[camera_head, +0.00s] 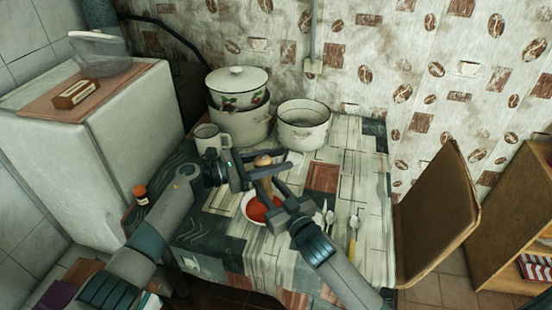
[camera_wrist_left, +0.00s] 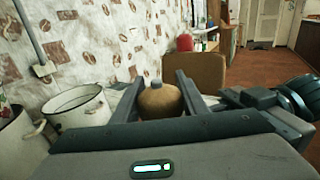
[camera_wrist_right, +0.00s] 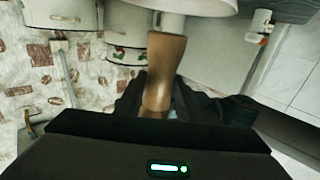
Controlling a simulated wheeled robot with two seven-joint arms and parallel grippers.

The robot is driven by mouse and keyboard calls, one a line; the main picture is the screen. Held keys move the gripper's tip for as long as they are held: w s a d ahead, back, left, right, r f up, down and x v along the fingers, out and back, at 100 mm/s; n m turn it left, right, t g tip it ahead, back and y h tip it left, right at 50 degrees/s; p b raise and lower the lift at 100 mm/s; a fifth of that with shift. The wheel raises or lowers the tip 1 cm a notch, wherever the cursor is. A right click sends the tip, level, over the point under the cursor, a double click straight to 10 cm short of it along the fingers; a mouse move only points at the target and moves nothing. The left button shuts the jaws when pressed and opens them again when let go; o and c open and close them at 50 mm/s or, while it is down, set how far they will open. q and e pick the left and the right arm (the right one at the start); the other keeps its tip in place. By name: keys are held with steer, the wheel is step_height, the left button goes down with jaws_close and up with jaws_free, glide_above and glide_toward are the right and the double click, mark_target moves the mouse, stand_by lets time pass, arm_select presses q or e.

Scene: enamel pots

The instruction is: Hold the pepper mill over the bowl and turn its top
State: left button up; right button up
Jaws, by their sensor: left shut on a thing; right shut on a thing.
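The wooden pepper mill (camera_head: 264,161) is upright above the bowl, between my two grippers. My left gripper (camera_head: 265,168) is shut on its upper part. In the left wrist view, the rounded wooden top with a grey knob (camera_wrist_left: 160,101) sits between the fingers. My right gripper (camera_head: 273,192) is shut on the mill lower down. The mill's waisted wooden body (camera_wrist_right: 165,62) shows in the right wrist view. The white bowl (camera_head: 246,211) with red contents stands on the table below, partly hidden by my right gripper.
A white mug (camera_head: 207,138), stacked enamel pots (camera_head: 240,124) and an open pot (camera_head: 303,126) stand behind the grippers. Cutlery (camera_head: 353,236) lies right of the bowl. An orange-capped bottle (camera_head: 141,195) is at the left. A chair (camera_head: 437,210) stands at the table's right side.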

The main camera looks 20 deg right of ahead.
arm_select(q)
steer(key=m+g, duration=0.2)
steer(key=g, duration=0.2)
steer(key=shift+s+f+m+y, duration=0.1)
steer(key=shift+s+m+y, duration=0.2)
steer(key=shift+m, duration=0.1)
steer(key=shift+s+a+g, duration=0.15)
steer(key=shift+s+g, duration=0.05)
steer(key=shift+g, duration=0.4)
steer(key=o, duration=1.1)
steer(key=v, duration=1.2)
